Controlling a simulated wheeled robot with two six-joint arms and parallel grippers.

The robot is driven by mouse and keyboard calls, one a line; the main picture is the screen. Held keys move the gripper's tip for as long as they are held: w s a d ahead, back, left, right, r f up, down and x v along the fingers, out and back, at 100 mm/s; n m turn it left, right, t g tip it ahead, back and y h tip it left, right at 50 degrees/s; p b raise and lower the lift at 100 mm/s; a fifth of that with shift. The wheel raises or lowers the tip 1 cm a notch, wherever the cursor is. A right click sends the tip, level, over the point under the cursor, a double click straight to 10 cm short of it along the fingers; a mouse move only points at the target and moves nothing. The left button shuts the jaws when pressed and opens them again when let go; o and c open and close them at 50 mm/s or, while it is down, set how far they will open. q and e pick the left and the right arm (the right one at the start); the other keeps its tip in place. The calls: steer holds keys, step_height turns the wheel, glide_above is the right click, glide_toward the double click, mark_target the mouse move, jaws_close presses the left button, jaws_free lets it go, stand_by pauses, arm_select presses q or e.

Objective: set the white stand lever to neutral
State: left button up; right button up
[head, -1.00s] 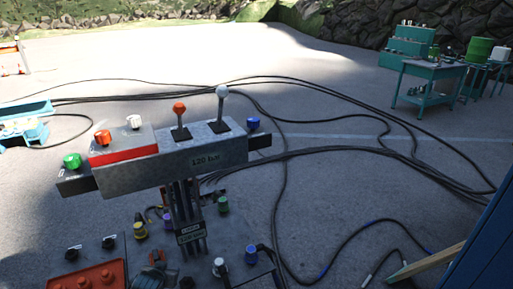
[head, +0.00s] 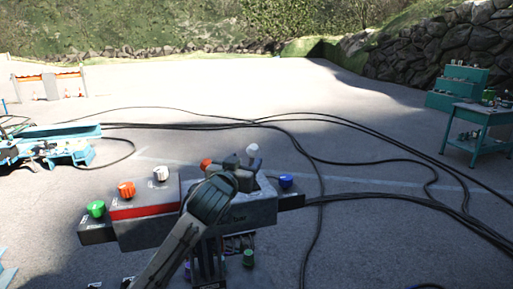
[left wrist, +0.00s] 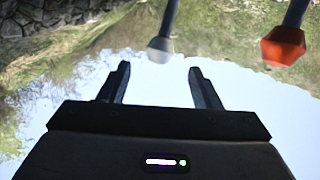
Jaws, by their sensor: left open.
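The white stand lever has a round white knob (head: 253,150) that shows above my left gripper (head: 243,163) in the head view. Its base is hidden behind my gripper and arm. In the left wrist view the white knob (left wrist: 160,49) is in line with the gap between the open fingers (left wrist: 158,72), just beyond their tips, and nothing is between them. The neighbouring orange-red lever knob (head: 206,164) is left of the gripper; it also shows at the upper right of the left wrist view (left wrist: 284,47). My right gripper is in neither view.
The grey stand (head: 145,228) also carries an orange knob (head: 126,189), a white knob on the left (head: 161,174), a green knob (head: 96,208) and a blue knob (head: 286,181). Black cables (head: 375,200) lie on the ground behind. A teal table (head: 487,112) stands far right.

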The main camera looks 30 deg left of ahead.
mark_target(251, 153)
arm_select(q)
steer(key=p+x, duration=0.3)
steer(key=x, duration=0.4)
steer(key=shift+w+r, duration=0.1)
steer(key=shift+w, duration=0.05)
steer(key=shift+w+a, duration=0.15)
steer(key=shift+w, duration=0.2)
steer(key=shift+c, duration=0.2)
